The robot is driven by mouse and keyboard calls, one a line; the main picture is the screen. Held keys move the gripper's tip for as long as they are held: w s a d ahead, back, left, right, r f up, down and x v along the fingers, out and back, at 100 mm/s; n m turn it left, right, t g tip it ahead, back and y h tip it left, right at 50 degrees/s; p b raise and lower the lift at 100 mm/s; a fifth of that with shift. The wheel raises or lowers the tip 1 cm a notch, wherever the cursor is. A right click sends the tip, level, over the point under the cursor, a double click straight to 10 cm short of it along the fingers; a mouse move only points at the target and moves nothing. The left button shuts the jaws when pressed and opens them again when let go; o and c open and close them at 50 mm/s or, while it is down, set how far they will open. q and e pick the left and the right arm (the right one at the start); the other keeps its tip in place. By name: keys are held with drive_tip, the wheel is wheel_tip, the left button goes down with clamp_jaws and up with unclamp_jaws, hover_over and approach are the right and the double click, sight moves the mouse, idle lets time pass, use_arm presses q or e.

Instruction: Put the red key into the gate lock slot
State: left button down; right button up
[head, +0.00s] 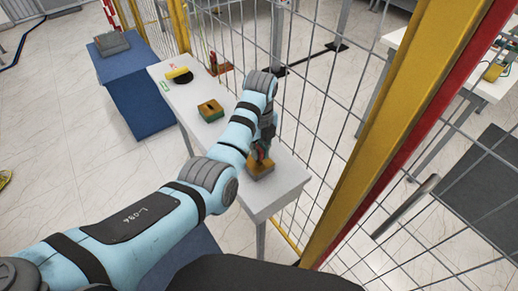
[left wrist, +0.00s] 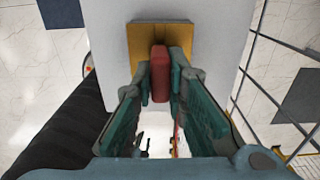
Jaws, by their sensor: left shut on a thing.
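My left gripper (head: 263,152) is over the near end of the white table, shut on the red key (left wrist: 159,76). In the left wrist view the fingertips (left wrist: 160,68) press the key from both sides. The key's far end meets a yellow block (left wrist: 147,38); I cannot tell how deep it sits in it. In the head view the yellow block (head: 261,165) is on a grey base, and the key is mostly hidden by the gripper. I cannot tell which thing is the gate lock slot. My right gripper is not in view.
The narrow white table (head: 188,100) runs beside the wire mesh fence (head: 325,110). A yellow-green box (head: 210,110) and a yellow piece with a black disc (head: 179,74) lie farther along it. A yellow post (head: 385,125) stands at right. A blue stand (head: 130,75) is beyond.

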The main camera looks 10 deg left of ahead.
use_arm(q)
drive_tip(key=shift+f, duration=0.6)
idle(0.5)
drive_tip(key=c, duration=1.5)
unclamp_jaws()
drive_tip(key=shift+c, duration=0.2)
